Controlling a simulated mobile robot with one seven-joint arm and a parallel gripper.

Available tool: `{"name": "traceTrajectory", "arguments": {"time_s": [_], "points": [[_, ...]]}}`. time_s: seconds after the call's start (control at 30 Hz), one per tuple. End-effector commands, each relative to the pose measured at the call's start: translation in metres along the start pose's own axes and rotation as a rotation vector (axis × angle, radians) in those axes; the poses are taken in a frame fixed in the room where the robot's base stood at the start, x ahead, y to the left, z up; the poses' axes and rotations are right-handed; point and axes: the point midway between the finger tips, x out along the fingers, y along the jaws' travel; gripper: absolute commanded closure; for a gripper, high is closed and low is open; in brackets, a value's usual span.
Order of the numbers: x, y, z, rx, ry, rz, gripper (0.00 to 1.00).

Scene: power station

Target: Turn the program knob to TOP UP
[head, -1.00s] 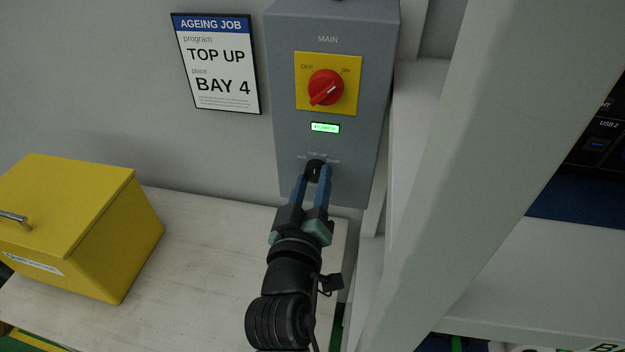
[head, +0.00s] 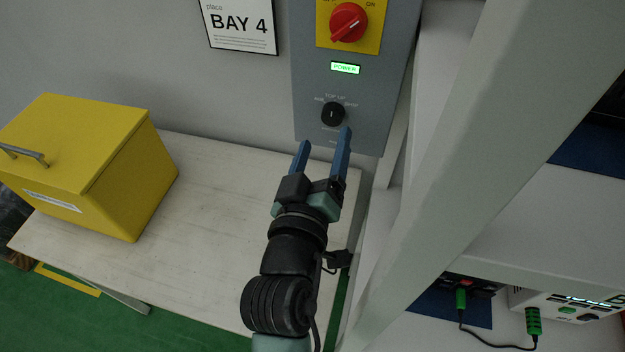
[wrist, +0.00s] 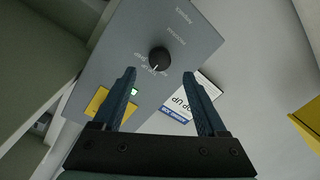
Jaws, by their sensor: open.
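The black program knob (head: 332,113) is on the lower part of the grey panel (head: 368,95), below the green lit display (head: 345,68). The label above it reads TOP UP, and its pale mark stands about upright, towards that label. The knob also shows in the wrist view (wrist: 160,58), where the panel is upside down and the mark points down towards the label nearest the display. My gripper (head: 326,138) is open and empty, with its blue fingers spread below and in front of the knob, apart from it. In the wrist view the fingers (wrist: 158,74) leave the knob uncovered.
A red main switch (head: 348,22) on a yellow plate is above the display. A yellow box (head: 90,165) stands on the pale table (head: 215,200). A white upright (head: 440,170) is close on the right.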

Motion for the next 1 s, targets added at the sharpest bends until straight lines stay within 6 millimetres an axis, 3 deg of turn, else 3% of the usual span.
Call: {"name": "traceTrajectory", "arguments": {"time_s": [0.2,0.4,1.0], "points": [[-0.045,-0.002,0.002,-0.001,-0.001,-0.003,0.25],[-0.07,-0.001,0.001,0.0,0.0,-0.001,0.25],[-0.078,0.0,0.0,0.0,0.0,0.0,0.25]]}}
